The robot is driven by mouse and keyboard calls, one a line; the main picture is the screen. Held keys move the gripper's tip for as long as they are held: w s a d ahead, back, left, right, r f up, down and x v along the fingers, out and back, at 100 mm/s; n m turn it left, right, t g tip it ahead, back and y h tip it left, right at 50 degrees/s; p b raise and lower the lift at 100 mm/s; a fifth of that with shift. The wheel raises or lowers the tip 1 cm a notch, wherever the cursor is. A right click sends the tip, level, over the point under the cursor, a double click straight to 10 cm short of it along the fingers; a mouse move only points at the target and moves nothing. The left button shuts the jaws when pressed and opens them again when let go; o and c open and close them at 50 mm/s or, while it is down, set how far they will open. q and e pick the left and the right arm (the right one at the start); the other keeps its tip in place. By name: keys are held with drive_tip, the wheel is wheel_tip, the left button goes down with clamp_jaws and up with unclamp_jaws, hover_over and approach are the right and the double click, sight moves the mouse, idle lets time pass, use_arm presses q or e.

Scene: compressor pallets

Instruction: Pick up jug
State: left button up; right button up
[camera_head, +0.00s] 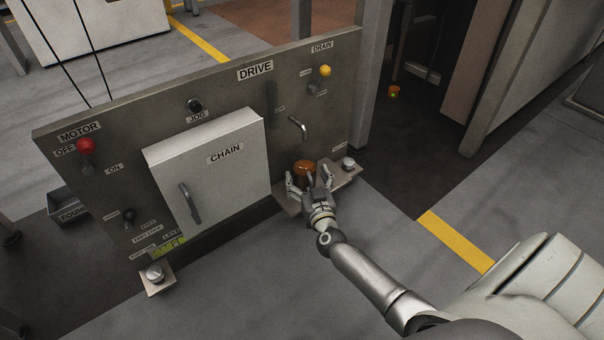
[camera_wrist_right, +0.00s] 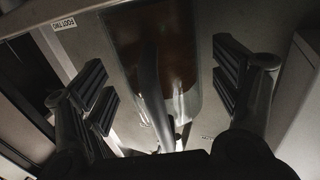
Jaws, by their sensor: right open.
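The jug (camera_head: 304,166) is amber-brown and stands on a small ledge at the foot of the drive panel, partly hidden behind my right gripper. My right gripper (camera_head: 308,184) is open, with its fingers spread in front of the jug. In the right wrist view the jug (camera_wrist_right: 181,50) looks glassy and dark brown, with a long handle running down towards me. It lies between the open fingers of the right gripper (camera_wrist_right: 165,86), with gaps on both sides. My left gripper is not in view.
The drive panel (camera_head: 255,92) stands behind the jug. It carries a white chain door (camera_head: 228,175), a red motor knob (camera_head: 86,146), a yellow drain knob (camera_head: 325,71) and a bent spout (camera_head: 298,127) above the jug. Floor in front is clear.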

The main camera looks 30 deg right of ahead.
drive_tip(key=shift+w+d, duration=0.15)
drive_tip(key=shift+w, duration=0.4)
drive_tip(key=shift+r, duration=0.15)
drive_tip(key=shift+s, duration=0.1)
drive_tip(key=c, duration=1.2)
drive_tip(key=shift+c, duration=0.2)
drive_tip(key=shift+r, duration=0.15)
